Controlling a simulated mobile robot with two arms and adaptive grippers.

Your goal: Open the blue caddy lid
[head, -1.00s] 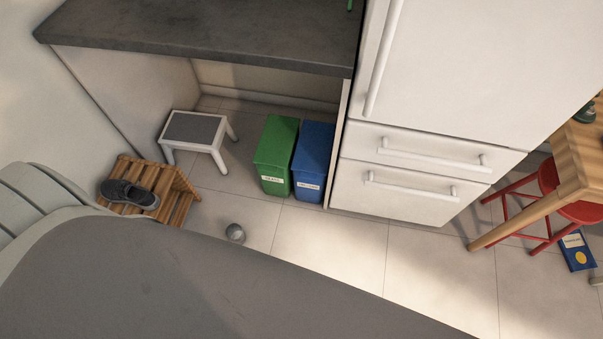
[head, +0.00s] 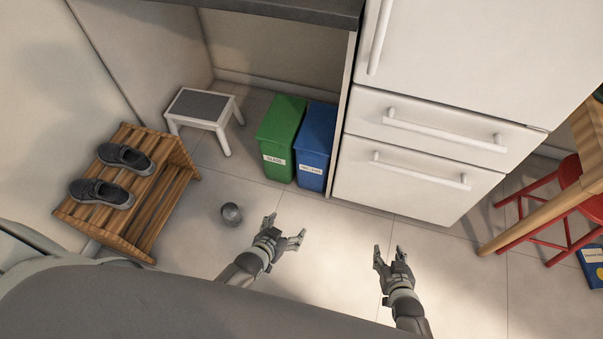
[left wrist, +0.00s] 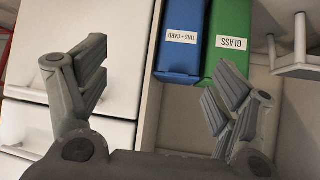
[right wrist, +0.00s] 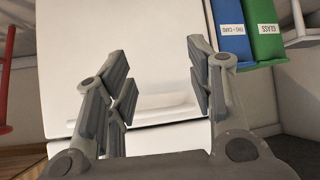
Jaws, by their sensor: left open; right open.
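The blue caddy (head: 314,150) stands on the floor under the counter, between a green caddy and the white panel beside the fridge. Its lid looks shut. Its label shows in the left wrist view (left wrist: 181,38), upside down, and its edge shows in the right wrist view (right wrist: 231,30). My left gripper (head: 287,226) is open and empty, in front of and below the caddies in the head view. My right gripper (head: 388,252) is open and empty, further right, in front of the fridge drawers. Neither touches the caddy.
The green caddy (head: 282,135) labelled GLASS stands right beside the blue one. A step stool (head: 200,108), a wooden rack (head: 135,185) with shoes and a grey ball (head: 231,213) are to the left. Fridge drawers (head: 405,175) and a red stool (head: 565,200) are to the right.

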